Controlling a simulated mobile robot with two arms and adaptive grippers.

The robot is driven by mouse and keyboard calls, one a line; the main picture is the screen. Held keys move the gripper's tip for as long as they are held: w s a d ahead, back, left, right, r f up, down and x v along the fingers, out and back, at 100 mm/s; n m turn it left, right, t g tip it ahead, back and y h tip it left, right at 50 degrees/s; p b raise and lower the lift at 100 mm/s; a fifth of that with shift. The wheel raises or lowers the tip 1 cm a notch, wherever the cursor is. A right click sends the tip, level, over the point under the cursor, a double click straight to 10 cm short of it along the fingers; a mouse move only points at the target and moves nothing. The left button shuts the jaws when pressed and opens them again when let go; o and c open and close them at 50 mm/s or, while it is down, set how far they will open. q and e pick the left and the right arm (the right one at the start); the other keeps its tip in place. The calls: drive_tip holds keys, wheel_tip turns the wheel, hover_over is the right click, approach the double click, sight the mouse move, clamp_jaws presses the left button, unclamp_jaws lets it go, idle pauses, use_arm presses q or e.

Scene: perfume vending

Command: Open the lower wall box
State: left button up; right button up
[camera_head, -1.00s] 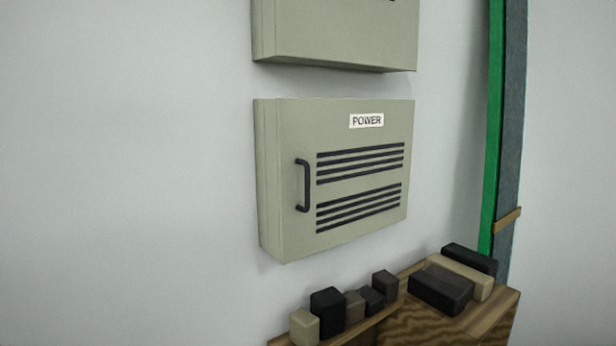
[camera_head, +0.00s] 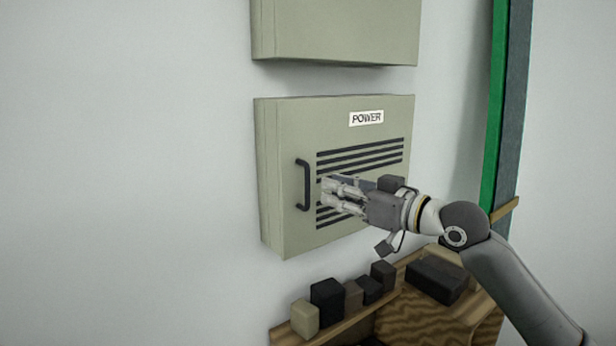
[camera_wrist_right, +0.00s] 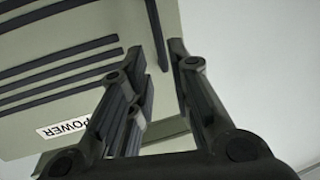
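The lower wall box (camera_head: 285,225) is a beige-grey cabinet on the wall with a POWER label and dark vent slots. Its door looks shut. A dark vertical handle (camera_head: 302,185) is on the left side of its front; it also shows as a dark bar (camera_wrist_right: 156,30) in the wrist view. My right gripper (camera_head: 325,190) is in front of the vents, just right of the handle, its fingertips pointing left. In the wrist view its fingers (camera_wrist_right: 181,55) are apart with nothing between them. Contact with the handle cannot be told. My left gripper is not in view.
Another beige box (camera_head: 335,30) hangs above. Below, a wooden shelf (camera_head: 345,325) carries several small dark and tan blocks. A green and grey upright post (camera_head: 497,110) stands to the right. The wall left of the box is clear.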

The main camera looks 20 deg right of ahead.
sight(309, 182)
drive_tip(key=x, duration=0.2)
drive_tip(key=p+x, duration=0.1)
drive_tip(key=x, duration=0.1)
drive_tip(key=p+x, duration=0.1)
drive_tip(key=x, duration=0.1)
drive_tip(key=shift+w+a+r, duration=0.1)
drive_tip(key=shift+a+r, duration=0.1)
drive_tip(key=shift+r, duration=0.05)
drive_tip(key=shift+w+a+f, duration=0.25)
drive_tip(key=shift+w+a, duration=0.1)
drive_tip(key=shift+w, duration=0.35)
drive_tip(key=shift+c, duration=0.2)
clamp_jaws()
